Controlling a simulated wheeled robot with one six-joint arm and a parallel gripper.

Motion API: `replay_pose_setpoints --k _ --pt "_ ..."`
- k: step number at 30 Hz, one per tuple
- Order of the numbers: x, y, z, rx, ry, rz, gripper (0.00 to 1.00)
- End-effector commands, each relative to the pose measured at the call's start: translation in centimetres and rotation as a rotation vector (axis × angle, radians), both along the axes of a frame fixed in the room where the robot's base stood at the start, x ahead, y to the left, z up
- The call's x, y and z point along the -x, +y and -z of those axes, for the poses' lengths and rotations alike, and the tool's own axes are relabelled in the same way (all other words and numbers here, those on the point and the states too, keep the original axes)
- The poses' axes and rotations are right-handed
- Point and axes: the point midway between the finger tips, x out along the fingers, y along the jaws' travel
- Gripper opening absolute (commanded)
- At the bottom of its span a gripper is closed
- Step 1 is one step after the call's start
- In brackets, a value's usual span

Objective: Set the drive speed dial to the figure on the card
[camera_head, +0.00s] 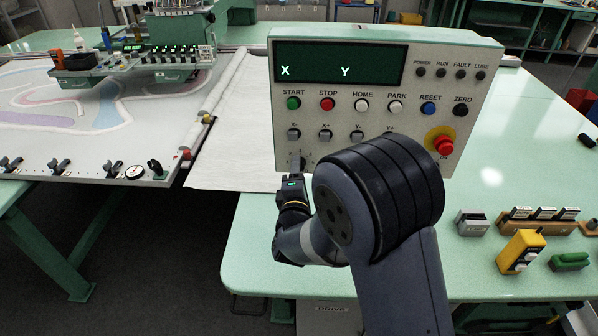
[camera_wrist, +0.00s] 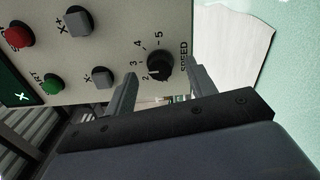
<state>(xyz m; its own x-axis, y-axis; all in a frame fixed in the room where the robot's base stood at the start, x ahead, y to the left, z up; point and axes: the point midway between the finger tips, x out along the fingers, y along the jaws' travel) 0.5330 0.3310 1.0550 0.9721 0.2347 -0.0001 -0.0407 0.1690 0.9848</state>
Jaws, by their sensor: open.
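The drive speed dial (camera_wrist: 159,65) is a black ridged knob on the cream control panel (camera_head: 262,120). In the wrist view it has figures around it and the word SPEED beside it. A pale mark on the knob seems to point near the 2; its exact setting is hard to read. My gripper (camera_wrist: 162,86) is open, its two fingers on either side of the dial's line, with contact unclear. In the head view my gripper (camera_head: 297,163) is at the panel's lower left and covers the dial. I cannot make out a card with a figure.
Push buttons sit above the dial, with a red emergency stop (camera_head: 443,146) at the panel's right. The green table (camera_head: 480,190) carries a yellow block (camera_head: 520,252) and small items at right. The tufting frame with pale cloth (camera_head: 60,160) lies left.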

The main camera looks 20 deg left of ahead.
Motion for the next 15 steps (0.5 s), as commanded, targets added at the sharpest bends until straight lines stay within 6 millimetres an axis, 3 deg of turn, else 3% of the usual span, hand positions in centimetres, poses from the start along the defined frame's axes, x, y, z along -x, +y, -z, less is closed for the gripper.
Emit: replay_pose_setpoints --k 9,15 --pt "6.2 -1.4 0.2 0.0 0.001 -0.003 0.53" --pt "8.3 -2.0 0.1 0.0 0.001 -0.001 0.53"
